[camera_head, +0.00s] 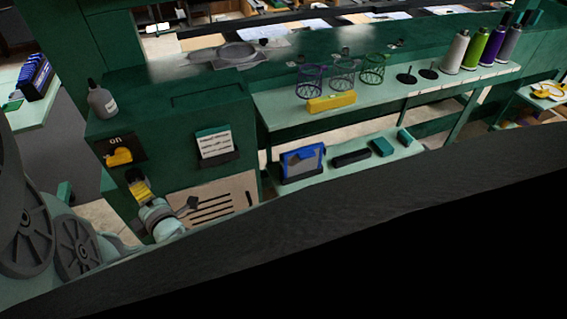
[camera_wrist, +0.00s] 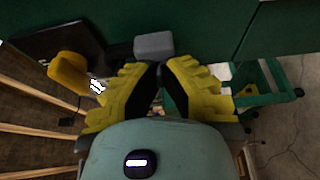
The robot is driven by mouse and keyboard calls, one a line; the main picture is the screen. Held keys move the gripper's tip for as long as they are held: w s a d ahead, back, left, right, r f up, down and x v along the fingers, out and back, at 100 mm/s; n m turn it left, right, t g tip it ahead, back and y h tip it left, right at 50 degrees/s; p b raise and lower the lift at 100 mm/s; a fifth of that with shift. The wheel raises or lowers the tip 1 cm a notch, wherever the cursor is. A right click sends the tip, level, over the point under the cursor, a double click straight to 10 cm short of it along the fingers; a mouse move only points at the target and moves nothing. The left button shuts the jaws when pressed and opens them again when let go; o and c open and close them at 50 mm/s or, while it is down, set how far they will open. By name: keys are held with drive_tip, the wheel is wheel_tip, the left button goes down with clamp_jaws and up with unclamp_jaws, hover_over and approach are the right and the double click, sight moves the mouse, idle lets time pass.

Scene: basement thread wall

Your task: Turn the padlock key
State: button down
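A yellow padlock-shaped piece (camera_head: 118,156) sits on a black panel marked "on" on the front of the green cabinet. In the wrist view a yellow piece (camera_wrist: 68,73) shows at the upper left, against a dark panel. A grey block (camera_wrist: 153,45) on a dark stem stands just beyond my fingertips; I cannot tell whether it is the key. My gripper (camera_head: 137,177) has yellow fingers and is below the padlock in the head view, apart from it. In the wrist view the fingertips (camera_wrist: 161,68) come close together with nothing visible held between them.
A white label card (camera_head: 214,143) in a dark holder is right of the padlock. A grey bottle (camera_head: 101,100) stands on the cabinet (camera_head: 160,107). A slotted beige panel (camera_head: 212,203) lies lower on its front. A bench (camera_head: 285,103) with thread spools (camera_head: 455,52) stands to the right.

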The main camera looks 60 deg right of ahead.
drive_tip(key=shift+f, duration=0.15)
drive_tip(key=b, duration=0.2)
drive_tip(key=shift+a+f+m+b, duration=0.1)
drive_tip(key=shift+m+b, duration=0.2)
drive_tip(key=m+t+b, duration=0.1)
drive_tip(key=m+b, duration=0.1)
drive_tip(key=b, duration=0.3)
idle(0.4)
drive_tip(key=shift+w+m+h+b, duration=0.1)
drive_tip(key=shift+m+h+b, duration=1.5)
drive_tip(key=shift+m, duration=1.4)
drive_tip(key=shift+s+m+h+b, duration=0.1)
drive_tip(key=shift+m+h+b, duration=0.95)
drive_tip(key=shift+m+b, duration=1.45)
drive_tip(key=shift+w+m+h+b, duration=0.1)
drive_tip(key=shift+m+h+b, duration=1.25)
drive_tip(key=shift+m, duration=2.15)
drive_tip(key=shift+t, duration=0.3)
